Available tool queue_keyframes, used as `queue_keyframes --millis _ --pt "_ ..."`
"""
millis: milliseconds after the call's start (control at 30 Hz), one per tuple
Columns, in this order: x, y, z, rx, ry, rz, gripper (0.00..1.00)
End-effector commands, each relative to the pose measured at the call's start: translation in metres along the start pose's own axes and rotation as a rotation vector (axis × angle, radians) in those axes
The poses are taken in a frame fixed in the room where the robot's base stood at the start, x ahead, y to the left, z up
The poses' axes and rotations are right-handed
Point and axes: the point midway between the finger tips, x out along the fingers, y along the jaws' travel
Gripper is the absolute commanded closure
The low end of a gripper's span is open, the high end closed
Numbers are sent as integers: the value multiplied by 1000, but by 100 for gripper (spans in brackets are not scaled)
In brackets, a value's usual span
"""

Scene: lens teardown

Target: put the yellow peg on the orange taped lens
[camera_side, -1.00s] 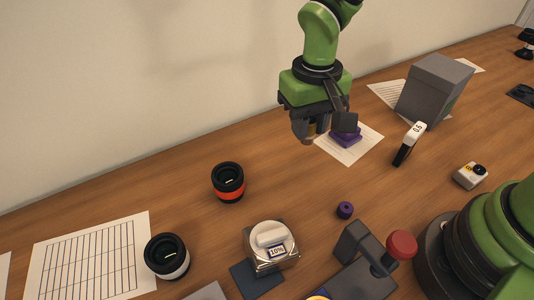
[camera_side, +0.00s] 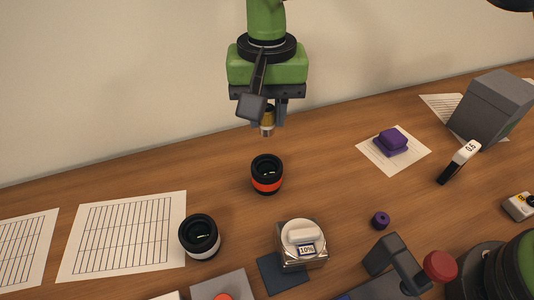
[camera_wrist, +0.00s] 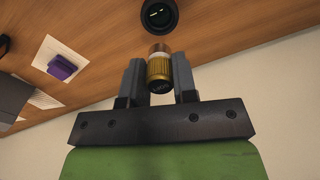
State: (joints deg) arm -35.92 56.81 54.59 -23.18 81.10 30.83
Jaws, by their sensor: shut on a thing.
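The orange taped lens (camera_side: 267,176) is a black upright cylinder with an orange band, standing on the wooden table in the side view. In the wrist view, a black lens top (camera_wrist: 158,16) shows at the upper edge, beyond the peg. My gripper (camera_side: 268,122) is shut on the yellow peg (camera_side: 268,130), a brass-yellow cylinder with a paler end pointing down. The peg is above the lens, with a clear gap between them. The wrist view shows the peg (camera_wrist: 160,71) between the two fingers of my gripper (camera_wrist: 159,75); its near end is dark.
A white-banded lens (camera_side: 200,238) stands to the front left. A purple block (camera_side: 391,141) lies on paper at the right, with a small purple ring (camera_side: 381,220) nearer. The wall is close behind.

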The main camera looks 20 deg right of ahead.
Motion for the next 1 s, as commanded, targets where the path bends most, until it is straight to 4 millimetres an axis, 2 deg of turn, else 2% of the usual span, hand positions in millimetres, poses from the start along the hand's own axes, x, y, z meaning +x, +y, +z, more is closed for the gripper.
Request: queue_keyframes --millis 33,100,500,900,933,1000 --pt "12 1 1 0 -5 5 96" --pt "24 1 0 0 -3 4 96" --pt "74 1 0 -1 -2 2 96" --pt "79 0 0 0 -1 0 96" --pt "79 0 0 0 0 -1 71" --pt "79 0 0 0 0 -1 55"
